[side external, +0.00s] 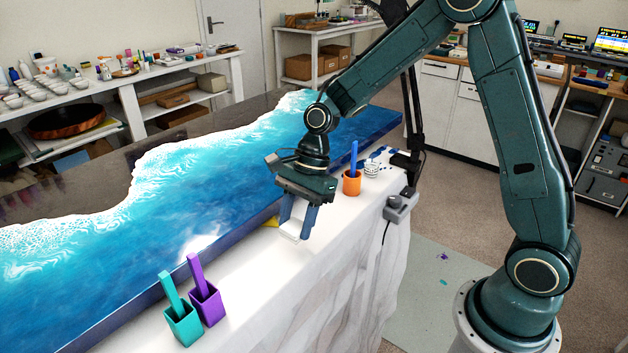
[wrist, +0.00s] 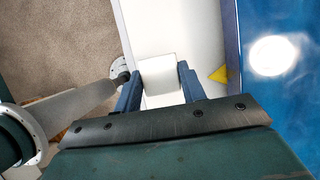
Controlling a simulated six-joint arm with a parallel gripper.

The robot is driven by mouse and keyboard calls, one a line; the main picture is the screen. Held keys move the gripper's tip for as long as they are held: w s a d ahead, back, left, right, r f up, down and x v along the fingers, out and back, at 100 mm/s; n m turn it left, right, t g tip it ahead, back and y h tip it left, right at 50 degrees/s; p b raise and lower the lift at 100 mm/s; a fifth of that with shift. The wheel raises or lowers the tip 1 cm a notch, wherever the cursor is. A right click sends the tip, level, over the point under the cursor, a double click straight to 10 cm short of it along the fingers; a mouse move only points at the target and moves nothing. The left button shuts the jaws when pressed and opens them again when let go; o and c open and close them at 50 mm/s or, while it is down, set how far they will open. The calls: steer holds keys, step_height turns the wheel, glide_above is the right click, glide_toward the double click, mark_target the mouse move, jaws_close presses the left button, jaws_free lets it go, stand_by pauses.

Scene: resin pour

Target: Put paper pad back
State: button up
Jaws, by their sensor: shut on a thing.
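The paper pad is a small white block (wrist: 158,76). In the wrist view it sits between the two blue fingers of my gripper (wrist: 158,84), which are shut on its sides. In the side external view my gripper (side external: 297,223) points down over the white-covered table strip in front of the blue resin slab. The white pad (side external: 291,234) shows only as a pale patch between the fingertips there. I cannot tell whether its underside touches the cloth.
A yellow piece (side external: 272,222) lies by the slab's edge; it also shows in the wrist view (wrist: 219,74). An orange cup (side external: 352,186) with a blue stick stands behind. Teal (side external: 184,325) and purple (side external: 207,304) cups with sticks stand at the front left. A grey box (side external: 398,208) is at the table's right edge.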

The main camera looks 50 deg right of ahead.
mark_target(300, 221)
steer(key=shift+f, duration=1.8)
steer(key=shift+f, duration=0.1)
steer(key=o, duration=0.9)
steer(key=shift+o, duration=0.2)
steer(key=v, duration=1.2)
